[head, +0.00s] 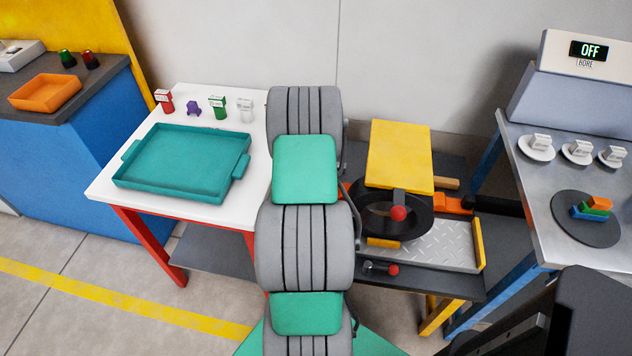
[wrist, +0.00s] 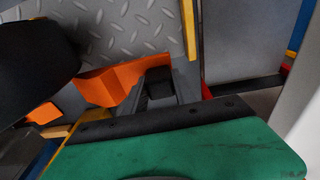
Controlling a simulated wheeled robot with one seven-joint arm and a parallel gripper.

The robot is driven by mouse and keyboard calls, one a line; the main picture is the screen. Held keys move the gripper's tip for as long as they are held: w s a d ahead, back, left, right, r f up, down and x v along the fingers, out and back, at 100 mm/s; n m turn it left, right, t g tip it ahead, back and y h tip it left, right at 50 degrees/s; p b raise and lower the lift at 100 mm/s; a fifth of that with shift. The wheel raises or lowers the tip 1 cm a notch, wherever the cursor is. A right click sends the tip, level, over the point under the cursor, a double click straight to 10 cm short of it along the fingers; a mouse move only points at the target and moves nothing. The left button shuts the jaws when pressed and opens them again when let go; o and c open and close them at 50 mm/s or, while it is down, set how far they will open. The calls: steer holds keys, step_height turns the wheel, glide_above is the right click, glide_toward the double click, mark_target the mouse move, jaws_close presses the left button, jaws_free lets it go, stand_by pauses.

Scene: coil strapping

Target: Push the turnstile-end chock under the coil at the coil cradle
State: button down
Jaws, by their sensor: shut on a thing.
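The coil (head: 380,228) is a black ring lying on the coil cradle (head: 440,250), a diamond-plate deck, right of my arm in the head view. It fills the upper left of the wrist view (wrist: 35,55). The orange chock (wrist: 105,85) is beside the coil's edge in the wrist view; only a sliver (head: 345,187) shows past my arm in the head view. My gripper (wrist: 158,88) is shut on this chock's outer end; my arm hides it in the head view. Whether the chock touches the coil is unclear. Another orange chock (head: 453,203) sits on the coil's right side.
A yellow panel (head: 400,150) and a red-knobbed arm (head: 398,213) are over the coil. A second red-tipped handle (head: 390,269) is at the deck's front. Yellow stop bars edge the deck (head: 479,243). A white table with a teal tray (head: 180,190) stands left, a grey bench right.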

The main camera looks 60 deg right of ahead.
step_height(320, 180, down, 6)
steer(key=b, duration=0.3)
steer(key=shift+r, duration=0.25)
steer(key=s+a+p, duration=0.1)
steer(key=a, duration=0.1)
steer(key=s+a+p, duration=0.1)
steer(key=a, duration=0.1)
steer(key=a+p, duration=0.1)
steer(key=a, duration=0.1)
steer(key=shift+s+a+r, duration=0.1)
steer(key=shift+s+r, duration=0.25)
steer(key=shift+s, duration=0.05)
steer(key=shift+s+a+f, duration=0.15)
steer(key=shift+s+a, duration=0.05)
steer(key=shift+a, duration=0.3)
steer(key=shift+f, duration=0.25)
steer(key=shift+d, duration=0.1)
steer(key=shift+s+d+r, duration=0.1)
steer(key=shift+s+d, duration=0.2)
steer(key=shift+s, duration=0.35)
steer(key=shift+s+d, duration=0.25)
steer(key=shift+s, duration=0.35)
steer(key=c, duration=0.9)
jaws_free()
